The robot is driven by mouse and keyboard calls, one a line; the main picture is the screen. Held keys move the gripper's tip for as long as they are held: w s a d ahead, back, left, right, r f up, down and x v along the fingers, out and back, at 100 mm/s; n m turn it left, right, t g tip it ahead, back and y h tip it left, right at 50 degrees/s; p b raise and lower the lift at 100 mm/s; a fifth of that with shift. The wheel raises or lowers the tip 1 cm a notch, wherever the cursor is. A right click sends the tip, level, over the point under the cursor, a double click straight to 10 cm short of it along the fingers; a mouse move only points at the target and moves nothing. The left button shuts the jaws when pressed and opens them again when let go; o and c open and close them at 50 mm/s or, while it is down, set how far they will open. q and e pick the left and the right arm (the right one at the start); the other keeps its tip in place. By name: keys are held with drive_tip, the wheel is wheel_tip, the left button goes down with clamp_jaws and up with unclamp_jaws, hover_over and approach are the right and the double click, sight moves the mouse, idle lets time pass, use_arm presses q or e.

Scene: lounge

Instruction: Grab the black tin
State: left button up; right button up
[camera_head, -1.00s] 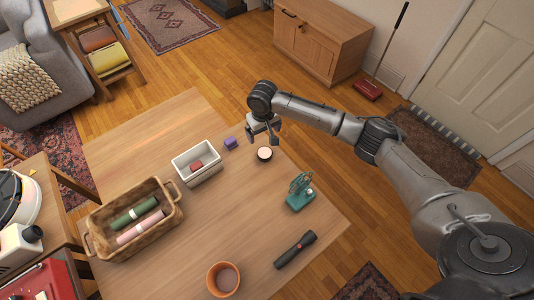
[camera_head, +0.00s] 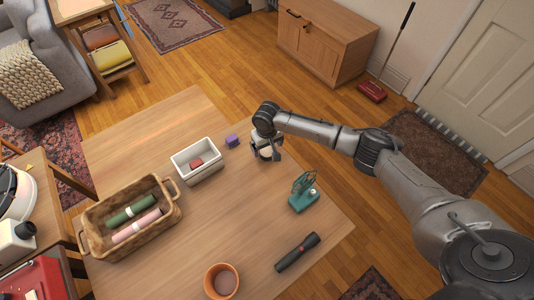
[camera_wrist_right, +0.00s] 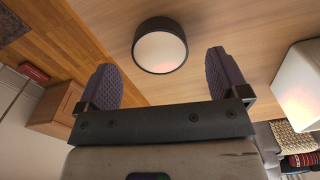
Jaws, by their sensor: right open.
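The black tin (camera_wrist_right: 160,47) is a short round container with a dark side and a pale top. In the right wrist view it sits on the table just beyond the fingertips, roughly midway between them. My right gripper (camera_wrist_right: 163,80) is open and empty, its two purple-grey ribbed fingers apart. In the head view my right gripper (camera_head: 266,155) is over the tin's spot near the table's right edge and mostly hides the tin. My left gripper is not in view.
A wicker basket (camera_head: 130,222), a flashlight (camera_head: 297,252) and an orange pot (camera_head: 221,281) stand further off. The table's middle is clear.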

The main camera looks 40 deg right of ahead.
sight(267, 151)
drive_tip(key=shift+f+b, duration=0.4)
drive_tip(key=shift+f, duration=1.2)
drive_tip(key=shift+c, duration=0.3)
drive_tip(key=c, duration=1)
drive_tip(key=shift+r, duration=0.1)
